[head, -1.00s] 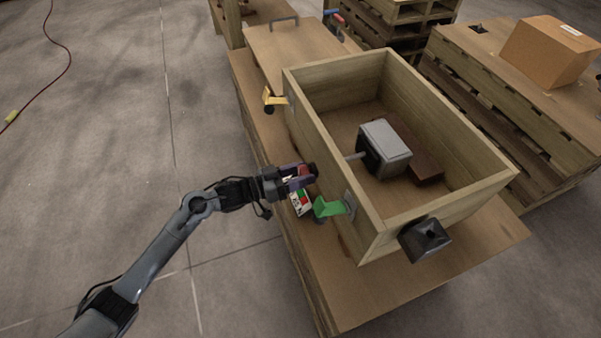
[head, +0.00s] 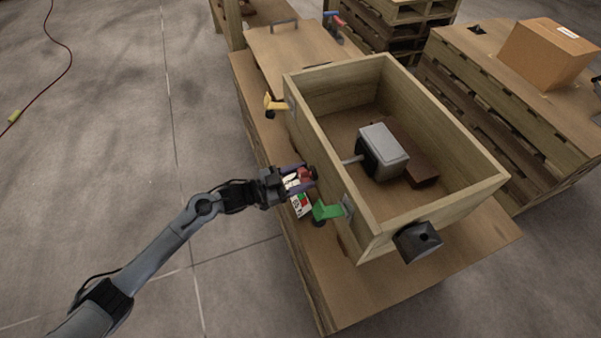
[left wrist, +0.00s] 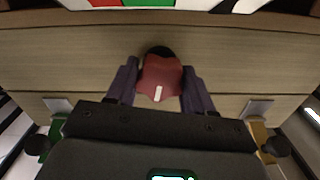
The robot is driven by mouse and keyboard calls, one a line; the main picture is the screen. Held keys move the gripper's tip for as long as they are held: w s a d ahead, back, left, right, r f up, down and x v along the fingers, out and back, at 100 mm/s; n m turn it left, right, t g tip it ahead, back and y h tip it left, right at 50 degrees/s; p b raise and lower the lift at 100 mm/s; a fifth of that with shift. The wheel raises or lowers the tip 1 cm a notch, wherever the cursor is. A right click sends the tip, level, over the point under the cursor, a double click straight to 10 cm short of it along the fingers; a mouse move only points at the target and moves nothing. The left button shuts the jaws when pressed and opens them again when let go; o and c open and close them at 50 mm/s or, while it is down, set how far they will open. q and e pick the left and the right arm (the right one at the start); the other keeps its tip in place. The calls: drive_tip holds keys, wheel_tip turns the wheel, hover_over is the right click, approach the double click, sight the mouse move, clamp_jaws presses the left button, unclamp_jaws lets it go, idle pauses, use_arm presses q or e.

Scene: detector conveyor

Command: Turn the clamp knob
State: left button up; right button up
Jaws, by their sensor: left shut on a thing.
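The clamp knob is red with a white mark and a dark tip. It shows between my fingers in the left wrist view (left wrist: 160,82) and as a small red patch in the head view (head: 305,174). My left gripper (head: 301,179) is shut on the knob at the left outer side of the wooden box; its two purple fingers (left wrist: 160,88) lie on either side of the knob. A white plate with red and green patches (head: 301,206) is just below the gripper. A rod (head: 352,160) runs inside the box to a grey-topped device (head: 385,140). My right gripper is out of view.
The open wooden box (head: 437,208) stands on a pallet-like table (head: 390,293). A green latch (head: 325,210) and a yellow latch (head: 273,102) stick out on its left side. A black hooded part (head: 418,241) juts from its front.

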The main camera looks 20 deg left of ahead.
use_arm(q)
drive_tip(key=m, duration=0.3)
drive_tip(key=shift+r+p, duration=0.3)
drive_tip(key=shift+p, duration=0.1)
drive_tip(key=m, duration=0.2)
drive_tip(key=shift+m, duration=0.3)
drive_tip(key=m, duration=0.5)
drive_tip(key=shift+d+p, duration=0.1)
drive_tip(key=shift+p, duration=0.3)
drive_tip(key=shift+m, duration=0.4)
drive_tip(key=o, duration=0.8)
drive_tip(key=shift+o, duration=1.1)
drive_tip(key=shift+f, duration=0.2)
drive_tip(key=shift+s, duration=0.1)
